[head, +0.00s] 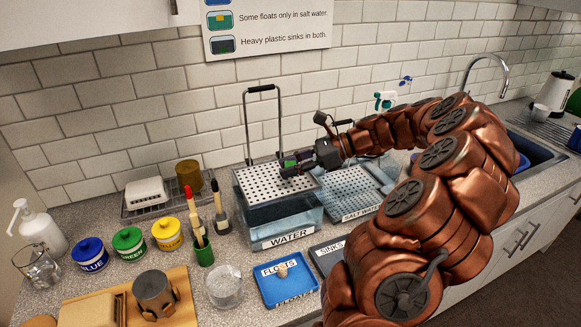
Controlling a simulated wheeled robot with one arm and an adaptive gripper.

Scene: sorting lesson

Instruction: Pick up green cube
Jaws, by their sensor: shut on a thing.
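My gripper (295,166) reaches in from the right, over the perforated plate (258,181) of the tank labelled WATER (288,238). It is shut on the green cube (289,162), which shows as a small green patch between the dark fingers. The fingers hide most of the cube. I cannot tell whether the cube touches the plate or is held just above it.
A tall handle (263,89) rises behind the plate. The SALT WATER tank (362,213) stands to the right, partly behind my arm. A blue FLOATS tray (288,290) holds a small tan object. Paint jars (129,243) and brushes stand left.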

